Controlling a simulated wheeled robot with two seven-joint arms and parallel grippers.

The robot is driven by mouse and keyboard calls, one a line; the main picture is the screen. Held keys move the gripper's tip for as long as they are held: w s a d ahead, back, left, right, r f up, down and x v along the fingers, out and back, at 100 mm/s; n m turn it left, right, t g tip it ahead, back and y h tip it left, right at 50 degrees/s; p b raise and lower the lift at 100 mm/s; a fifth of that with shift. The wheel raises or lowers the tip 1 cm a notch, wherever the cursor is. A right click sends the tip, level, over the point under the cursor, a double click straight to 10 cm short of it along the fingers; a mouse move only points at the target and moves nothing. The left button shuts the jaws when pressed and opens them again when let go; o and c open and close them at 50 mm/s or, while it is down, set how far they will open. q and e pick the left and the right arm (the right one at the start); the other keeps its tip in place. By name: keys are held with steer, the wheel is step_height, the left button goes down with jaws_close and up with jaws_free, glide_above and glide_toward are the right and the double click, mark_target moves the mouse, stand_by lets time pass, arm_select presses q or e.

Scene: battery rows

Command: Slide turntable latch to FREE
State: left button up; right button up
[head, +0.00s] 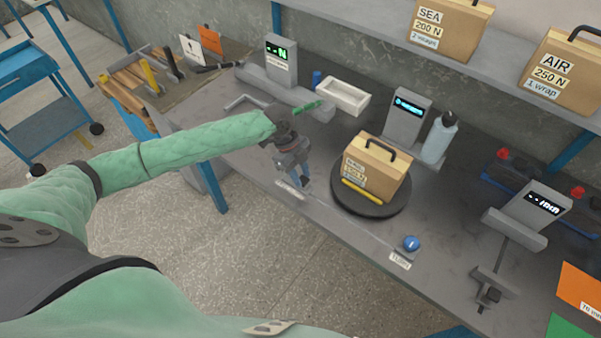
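A dark round turntable (372,205) sits on the grey bench. A brown box (378,168) with a dark handle and a paper label stands on it, and a yellow bar (362,192) lies along the box's front. My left gripper (303,186) points down at the bench's front edge, left of the turntable and apart from it. A small pale label plate (290,189) lies beside its fingertips. The latch itself cannot be made out; the gripper may hide it. The finger gap is too small to judge. My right gripper is out of view.
Behind are a display post (406,118), a bottle (440,138) and a white tray (343,96). A clamp-like fixture (490,286) stands at right. A shelf with boxes overhangs the back.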

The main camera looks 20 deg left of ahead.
mark_target(288, 177)
arm_select(q)
jaws_close()
steer(key=shift+w+a, duration=0.15)
steer(key=shift+a, duration=0.15)
steer(key=a, duration=0.2)
steer(key=w+a, duration=0.1)
steer(key=shift+w+a, duration=0.15)
steer(key=shift+a, duration=0.2)
steer(key=shift+w+a, duration=0.1)
steer(key=shift+a, duration=0.05)
steer(key=o, duration=0.7)
jaws_free()
steer(key=shift+c, duration=0.2)
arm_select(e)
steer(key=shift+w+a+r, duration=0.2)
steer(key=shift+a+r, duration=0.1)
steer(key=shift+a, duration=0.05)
arm_select(q)
steer(key=shift+r+b, duration=0.1)
steer(key=shift+b, duration=0.2)
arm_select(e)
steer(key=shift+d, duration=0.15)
